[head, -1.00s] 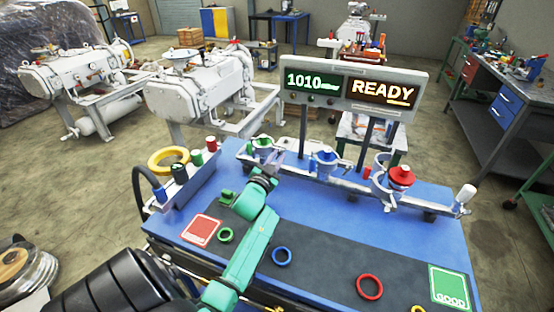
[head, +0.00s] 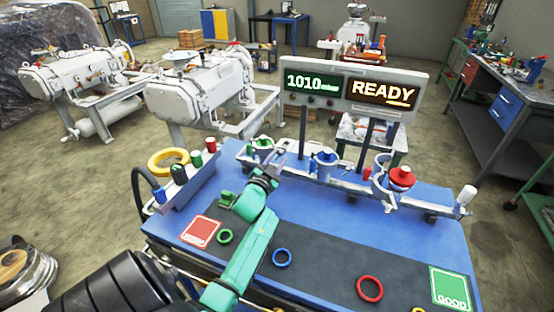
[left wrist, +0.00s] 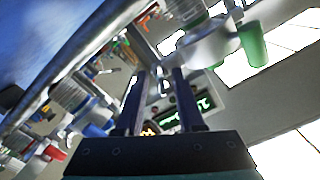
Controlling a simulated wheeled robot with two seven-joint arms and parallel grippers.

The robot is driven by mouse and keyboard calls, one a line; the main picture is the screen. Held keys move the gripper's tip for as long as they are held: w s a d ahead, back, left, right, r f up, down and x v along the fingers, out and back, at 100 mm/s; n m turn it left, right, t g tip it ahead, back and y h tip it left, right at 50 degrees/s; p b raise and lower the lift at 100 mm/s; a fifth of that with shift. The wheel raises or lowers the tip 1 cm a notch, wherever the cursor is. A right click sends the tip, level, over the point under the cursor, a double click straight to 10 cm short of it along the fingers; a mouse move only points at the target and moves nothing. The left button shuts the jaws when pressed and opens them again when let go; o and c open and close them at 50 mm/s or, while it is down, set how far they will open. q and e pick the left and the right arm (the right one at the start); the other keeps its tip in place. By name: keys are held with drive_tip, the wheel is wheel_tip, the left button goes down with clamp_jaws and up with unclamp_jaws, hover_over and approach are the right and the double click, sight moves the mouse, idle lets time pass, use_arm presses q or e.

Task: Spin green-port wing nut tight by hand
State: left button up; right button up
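The green port (head: 261,151) stands at the left end of the rail at the back of the blue bench, with a green cap on top. In the left wrist view its green part (left wrist: 253,44) shows at the upper right, beside a pale ring clamp (left wrist: 208,46). My left gripper (head: 277,162) is just right of and in front of the green port. In the left wrist view its two dark fingers (left wrist: 157,88) stand apart. A small pale metal piece lies between or behind the fingertips; I cannot tell if it is the wing nut or touches them. My right gripper is not in view.
The blue port (head: 325,160) and red port (head: 401,178) stand further right on the rail. A display (head: 352,90) reads 1010 and READY. Green (head: 225,236), blue (head: 281,257) and red (head: 369,288) rings lie on the dark mat. A tray (head: 190,187) holds several coloured parts.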

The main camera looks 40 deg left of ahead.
use_arm(q)
drive_tip(key=b+v, duration=0.1)
drive_tip(key=v, duration=1.3)
drive_tip(key=shift+s+b, duration=0.3)
drive_tip(key=shift+d, duration=0.15)
